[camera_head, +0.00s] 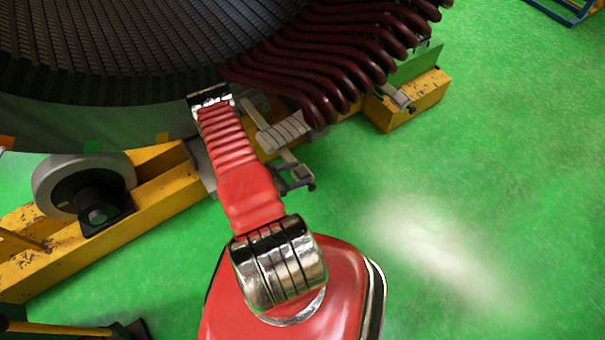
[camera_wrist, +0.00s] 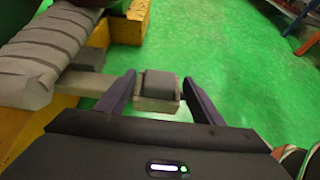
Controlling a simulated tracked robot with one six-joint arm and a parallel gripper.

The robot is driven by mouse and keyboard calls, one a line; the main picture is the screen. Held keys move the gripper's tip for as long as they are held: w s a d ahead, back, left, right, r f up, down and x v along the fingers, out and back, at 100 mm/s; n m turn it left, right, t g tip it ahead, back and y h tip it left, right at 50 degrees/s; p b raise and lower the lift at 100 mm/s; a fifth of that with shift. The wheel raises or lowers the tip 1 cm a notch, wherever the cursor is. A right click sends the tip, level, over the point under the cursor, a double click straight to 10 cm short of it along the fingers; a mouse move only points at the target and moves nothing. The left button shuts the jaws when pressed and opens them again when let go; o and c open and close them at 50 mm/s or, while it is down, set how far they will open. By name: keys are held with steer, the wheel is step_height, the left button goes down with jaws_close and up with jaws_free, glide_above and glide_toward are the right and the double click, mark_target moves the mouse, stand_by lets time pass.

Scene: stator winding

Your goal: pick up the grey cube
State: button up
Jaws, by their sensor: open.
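In the wrist view, a dark grey cube (camera_wrist: 161,82) sits on a paler block at the end of a pale bar. My gripper (camera_wrist: 158,77) is open, with one dark finger on each side of the cube in the picture. A gap shows between each finger and the cube. I cannot tell whether the cube is between the fingertips or beyond them. In the head view, my red arm reaches up toward the machine; I cannot clearly pick out the cube or the fingers there.
A large dark stator (camera_head: 130,50) with dark red coils (camera_head: 325,60) fills the upper head view. It stands over a yellow frame (camera_head: 165,200) with a grey roller (camera_head: 75,180). A ribbed grey piece (camera_wrist: 45,55) is close on the left. Open green floor (camera_head: 470,190) lies to the right.

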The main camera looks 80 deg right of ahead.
mark_target(299, 174)
stand_by(0.4)
steer(key=c, duration=1.2)
steer(key=shift+r, duration=0.2)
steer(key=shift+r, duration=4.85)
